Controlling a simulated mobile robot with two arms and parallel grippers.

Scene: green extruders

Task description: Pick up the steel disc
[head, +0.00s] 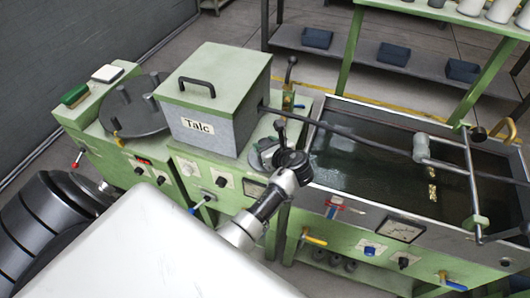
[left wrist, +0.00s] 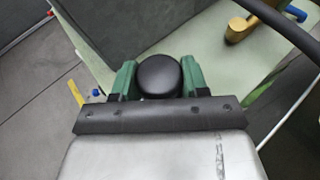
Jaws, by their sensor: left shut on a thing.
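My left gripper (head: 284,156) is over the green machine top, just right of the Talc box, its arm coming up from below. In the left wrist view its green fingers (left wrist: 158,80) are shut on a black round knob (left wrist: 158,76). What lies under the knob is hidden by the knob and gripper. A small grey round piece (head: 263,153) lies beside the gripper; I cannot tell whether it is the steel disc or belongs to the knob. A large dark grey disc (head: 136,106) with several short cylinders sits on the machine at left. My right gripper is not in view.
The grey-green Talc box (head: 208,134) stands left of the gripper. A dark rod (head: 345,132) runs from it over the water trough (head: 340,170). A brass-based lever (head: 290,97) stands behind; brass also shows in the left wrist view (left wrist: 240,28).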

